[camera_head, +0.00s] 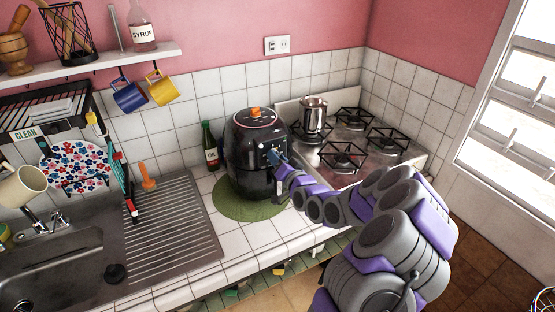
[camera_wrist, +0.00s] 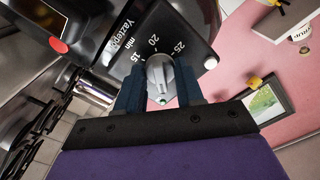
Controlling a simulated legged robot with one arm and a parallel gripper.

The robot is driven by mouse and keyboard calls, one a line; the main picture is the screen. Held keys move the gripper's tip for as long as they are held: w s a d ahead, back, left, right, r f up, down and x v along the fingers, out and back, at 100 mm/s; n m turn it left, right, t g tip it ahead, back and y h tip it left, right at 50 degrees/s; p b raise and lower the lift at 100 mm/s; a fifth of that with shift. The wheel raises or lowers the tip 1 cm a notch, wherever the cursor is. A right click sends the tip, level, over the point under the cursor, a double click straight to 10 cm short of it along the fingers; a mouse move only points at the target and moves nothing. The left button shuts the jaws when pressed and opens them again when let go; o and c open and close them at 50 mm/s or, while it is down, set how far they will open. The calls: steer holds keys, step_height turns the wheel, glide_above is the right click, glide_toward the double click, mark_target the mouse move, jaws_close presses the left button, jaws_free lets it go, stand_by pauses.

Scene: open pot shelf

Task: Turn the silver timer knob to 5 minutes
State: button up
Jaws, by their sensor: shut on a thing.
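The black air fryer (camera_head: 250,170) stands on a round green mat (camera_head: 228,203), its front panel turned toward my arm. In the wrist view the silver timer knob (camera_wrist: 158,72) sits on the black dial panel (camera_wrist: 165,25), with 15, 20 and 25 showing around it and "min" beside them. I cannot tell for certain which number the knob points to. My gripper (camera_wrist: 160,90) has its two blue fingers on either side of the knob, shut on it. In the head view my gripper (camera_head: 277,160) is at the upper front of the fryer and hides the knob.
A green bottle (camera_head: 210,146) stands just left of the fryer. The stove (camera_head: 372,146) with a steel pot (camera_head: 313,114) is behind and right. The sink and drainboard (camera_head: 180,225) lie left. Mugs hang under the shelf (camera_head: 105,67).

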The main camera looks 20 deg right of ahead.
steer(key=shift+d+m, duration=0.1)
steer(key=shift+m, duration=1.3)
steer(key=o, duration=1)
steer(key=shift+d, duration=0.15)
steer(key=shift+o, duration=0.2)
